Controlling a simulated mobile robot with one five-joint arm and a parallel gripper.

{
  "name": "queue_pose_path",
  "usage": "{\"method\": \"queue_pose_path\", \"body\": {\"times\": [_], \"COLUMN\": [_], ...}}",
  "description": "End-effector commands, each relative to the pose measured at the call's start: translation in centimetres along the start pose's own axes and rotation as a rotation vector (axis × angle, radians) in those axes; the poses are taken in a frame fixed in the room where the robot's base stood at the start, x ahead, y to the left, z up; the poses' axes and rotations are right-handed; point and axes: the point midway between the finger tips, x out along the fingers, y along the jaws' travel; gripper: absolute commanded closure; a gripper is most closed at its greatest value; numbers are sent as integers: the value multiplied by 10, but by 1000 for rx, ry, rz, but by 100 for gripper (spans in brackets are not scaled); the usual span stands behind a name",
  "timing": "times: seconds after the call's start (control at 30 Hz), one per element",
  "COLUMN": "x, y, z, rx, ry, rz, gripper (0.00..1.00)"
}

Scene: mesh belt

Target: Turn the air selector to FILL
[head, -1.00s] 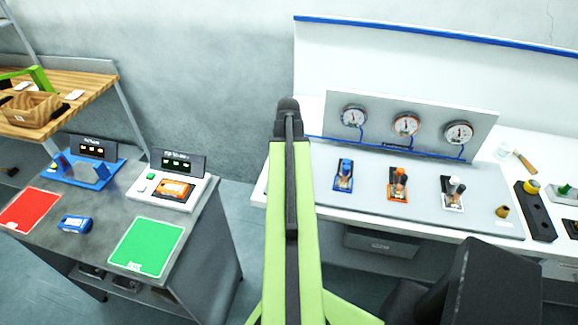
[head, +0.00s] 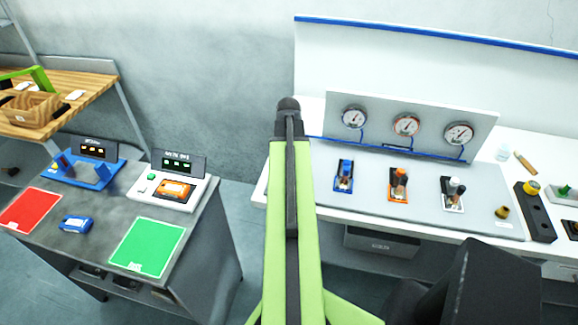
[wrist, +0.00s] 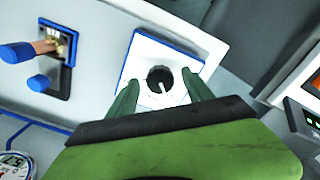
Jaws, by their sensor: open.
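In the wrist view a round black knob (wrist: 160,77) with a white pointer mark sits in a white square plate (wrist: 144,94) with blue edging; it appears to be the air selector. The pointer lies toward the lower part of the knob in that picture. No FILL lettering is legible. My gripper (wrist: 159,89) is open, with one green finger on each side of the knob. I cannot tell whether the fingers touch it. In the head view my raised green arm hides the selector and the gripper.
A blue-handled valve (wrist: 40,50) is beside the selector plate; it also shows in the head view (head: 344,176). An orange valve (head: 398,185) and a white-and-black valve (head: 453,194) stand to its right, below three gauges (head: 406,125). A grey test bench (head: 103,213) stands at left.

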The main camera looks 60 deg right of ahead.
Motion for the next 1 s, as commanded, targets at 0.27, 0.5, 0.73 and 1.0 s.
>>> {"method": "queue_pose_path", "body": {"times": [0.27, 0.5, 0.73, 1.0], "x": [-54, -110, -159, -171], "y": [0, 0, 0, 0], "z": [0, 0, 0, 0], "rx": [0, 0, 0, 0], "ry": [0, 0, 1, 1], "rz": [0, 0, 0, 0], "gripper": [41, 41, 41, 41]}}
